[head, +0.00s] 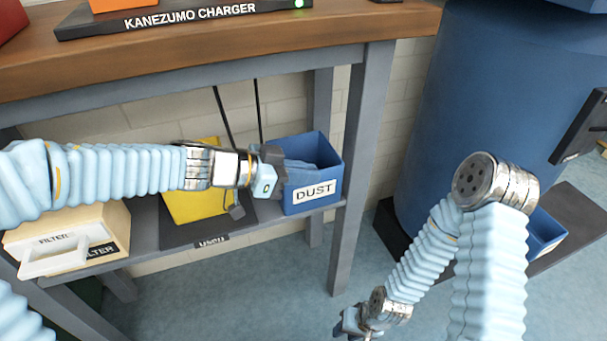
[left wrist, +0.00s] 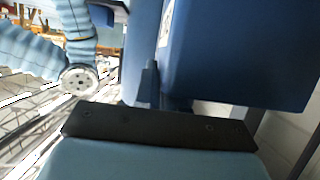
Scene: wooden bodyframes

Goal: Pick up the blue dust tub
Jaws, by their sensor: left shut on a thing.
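The blue dust tub (head: 329,171) with a white DUST label stands at the right end of the grey lower shelf under the workbench. In the head view my left gripper (head: 273,168) reaches in from the left and is shut on the tub's left side. In the left wrist view the tub (left wrist: 240,50) fills the upper right, with a dark finger against its wall. I cannot tell whether the tub's base is clear of the shelf. My right gripper (head: 352,322) hangs low near the bottom edge, away from the tub; its fingers are too small to read.
A yellow bin (head: 195,204) stands left of the tub on a dark USED tray. A cream filter box (head: 75,235) is farther left. A shelf leg (head: 352,200) stands just right of the tub. Another blue container (head: 545,235) is at the right, near a large blue drum (head: 450,110).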

